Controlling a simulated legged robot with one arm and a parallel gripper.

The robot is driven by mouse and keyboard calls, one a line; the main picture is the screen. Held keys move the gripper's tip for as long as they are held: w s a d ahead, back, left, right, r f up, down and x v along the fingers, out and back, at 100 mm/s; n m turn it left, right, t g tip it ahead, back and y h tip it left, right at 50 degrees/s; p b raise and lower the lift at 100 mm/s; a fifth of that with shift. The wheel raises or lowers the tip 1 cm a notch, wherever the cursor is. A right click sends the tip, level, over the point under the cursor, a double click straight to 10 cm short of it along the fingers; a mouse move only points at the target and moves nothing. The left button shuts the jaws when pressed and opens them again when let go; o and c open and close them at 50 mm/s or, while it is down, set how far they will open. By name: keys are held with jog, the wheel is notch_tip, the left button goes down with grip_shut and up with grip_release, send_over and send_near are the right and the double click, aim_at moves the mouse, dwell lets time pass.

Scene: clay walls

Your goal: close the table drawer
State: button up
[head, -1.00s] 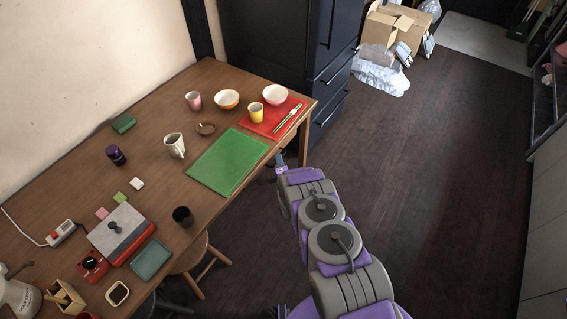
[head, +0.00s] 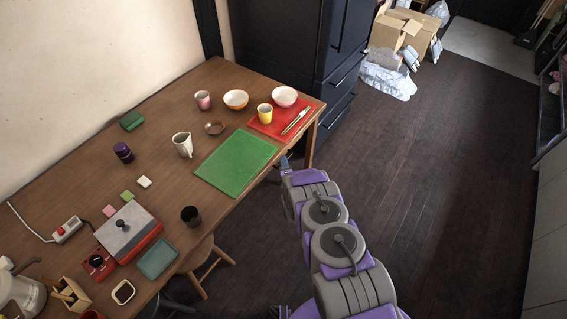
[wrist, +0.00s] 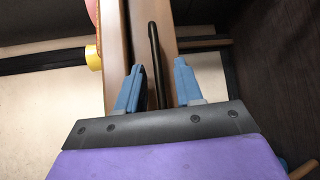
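The wooden table (head: 100,190) stands at the left in the head view, and its drawer is hidden there. In the wrist view a wooden front (wrist: 168,35), apparently the drawer's, runs beside the table's edge (wrist: 115,45). A dark bar handle (wrist: 155,60) runs along it. How far the drawer is out I cannot tell. My gripper (wrist: 160,75) is open, its blue fingers on either side of the handle's near end. Contact is not clear. In the head view my gripper (head: 284,164) is at the table's right edge, partly hidden by my arm.
A green mat (head: 236,162) and a red mat (head: 272,128) with a yellow cup (head: 265,113) lie near that table edge. A stool (head: 205,262) is under the table's front. A dark cabinet (head: 335,90) stands behind. The floor at right is clear.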

jog(key=p+v, duration=0.3)
jog(key=v, duration=1.3)
jog(key=shift+s, duration=0.1)
